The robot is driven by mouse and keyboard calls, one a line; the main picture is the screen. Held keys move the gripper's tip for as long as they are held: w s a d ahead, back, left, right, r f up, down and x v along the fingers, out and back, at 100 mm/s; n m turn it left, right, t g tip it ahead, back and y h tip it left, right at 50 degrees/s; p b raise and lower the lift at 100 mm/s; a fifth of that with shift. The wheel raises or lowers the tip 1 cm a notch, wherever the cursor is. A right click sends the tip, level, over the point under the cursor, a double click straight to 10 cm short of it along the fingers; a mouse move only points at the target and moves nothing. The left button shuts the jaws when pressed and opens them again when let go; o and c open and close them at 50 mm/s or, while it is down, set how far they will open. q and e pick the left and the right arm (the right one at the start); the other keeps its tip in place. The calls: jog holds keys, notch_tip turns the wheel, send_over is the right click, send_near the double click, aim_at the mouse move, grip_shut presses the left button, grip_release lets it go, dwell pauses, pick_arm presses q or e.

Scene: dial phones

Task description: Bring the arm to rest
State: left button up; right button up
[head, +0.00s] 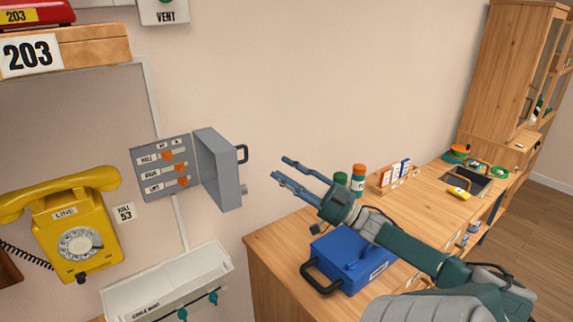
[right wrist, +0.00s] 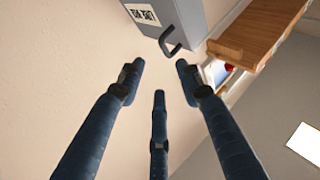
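My right arm reaches in from the lower right of the head view. Its right gripper (head: 282,170) is held up in front of the wall, to the right of a grey switch box (head: 143,170). The fingers are spread and nothing is between them. The right wrist view also shows the gripper (right wrist: 158,75) open, with three dark fingers apart and empty. The switch box's door (head: 217,170) stands open, with a dark handle on it; orange switches show inside. The gripper appears apart from the door. My left gripper is not in view.
A yellow dial phone (head: 80,230) hangs at the left, above a pale tray (head: 165,290). A wooden counter (head: 265,245) below my right arm carries a blue case (head: 345,265), bottles and small boxes. A tall wooden cabinet (head: 505,75) stands at the back right.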

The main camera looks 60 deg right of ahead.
jog(key=shift+f, duration=0.15)
dwell(0.5)
jog(key=a+f+m+g+h, duration=0.3)
jog(key=a+f, duration=0.4)
jog(key=f, duration=0.6)
jog(key=a+f+m+g+h, duration=0.1)
jog(key=a+f+g+h, duration=0.2)
jog(key=a+f+g, duration=0.75)
jog(key=s+a+f+n, duration=0.1)
jog(key=s+a+f, duration=0.6)
jog(key=a+f, duration=0.2)
jog(key=s+a+n+g+y, duration=0.25)
jog(key=s+a+g, duration=0.25)
jog(key=s+a, duration=0.7)
notch_tip(320, 180, down, 27)
jog(key=s+g+b, duration=0.1)
jog(key=s+g, duration=0.1)
jog(key=s+d+f, duration=0.3)
jog(key=s+f, duration=1.3)
jog(key=s, duration=0.1)
jog(key=shift+g+h+b, duration=0.35)
jog(key=shift+h, duration=0.1)
